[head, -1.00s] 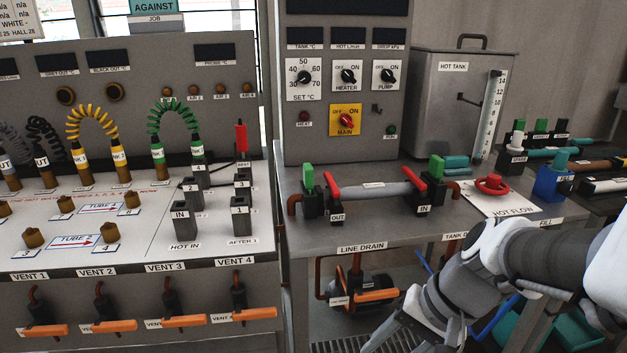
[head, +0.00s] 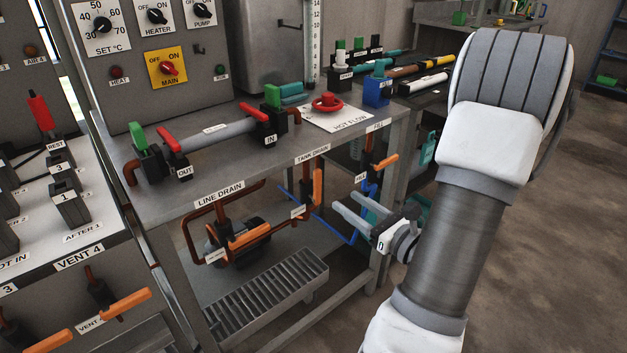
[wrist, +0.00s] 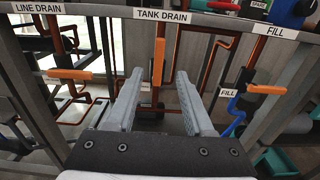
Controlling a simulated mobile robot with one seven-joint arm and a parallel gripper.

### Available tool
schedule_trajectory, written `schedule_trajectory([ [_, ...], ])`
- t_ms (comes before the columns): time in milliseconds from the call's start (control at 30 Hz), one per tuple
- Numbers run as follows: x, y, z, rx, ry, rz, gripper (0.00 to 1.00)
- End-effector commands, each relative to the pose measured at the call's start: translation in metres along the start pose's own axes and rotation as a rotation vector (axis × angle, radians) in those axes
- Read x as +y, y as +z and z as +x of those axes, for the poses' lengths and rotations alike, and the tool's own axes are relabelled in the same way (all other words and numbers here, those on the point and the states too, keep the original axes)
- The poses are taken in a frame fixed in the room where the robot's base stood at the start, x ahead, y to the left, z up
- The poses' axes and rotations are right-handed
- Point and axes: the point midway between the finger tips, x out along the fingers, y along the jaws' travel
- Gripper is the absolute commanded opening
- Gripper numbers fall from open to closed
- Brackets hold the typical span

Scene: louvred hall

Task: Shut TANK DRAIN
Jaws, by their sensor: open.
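The TANK DRAIN label (head: 312,154) is on the bench's front edge. Below it hangs a copper pipe with an orange lever handle (head: 318,186), which stands upright, along the pipe. The same handle shows upright in the wrist view (wrist: 158,62), below its label (wrist: 162,16). My gripper (head: 346,203) is open and empty, under the bench edge, to the right of the handle in the head view. In the wrist view the handle appears between my two fingertips (wrist: 160,73), beyond them; no contact shows. The valve body is hard to make out.
The LINE DRAIN lever (head: 250,236) at left lies roughly level. The FILL lever (head: 385,163), above a blue pipe, is at right and lies level in the wrist view (wrist: 267,89). A slotted metal channel (head: 265,300) and bench legs are below. Floor at right is clear.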

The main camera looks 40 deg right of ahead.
Motion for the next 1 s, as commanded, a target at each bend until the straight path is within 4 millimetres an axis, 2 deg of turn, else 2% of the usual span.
schedule_trajectory([
  [167,0.001,0.0,0.018,0.0,0.005,0.0,0.53],
  [667,0.002,0.0,0.088,0.001,0.006,-0.002,0.53],
  [1000,0.002,0.0,0.097,0.001,0.004,-0.002,0.53],
])
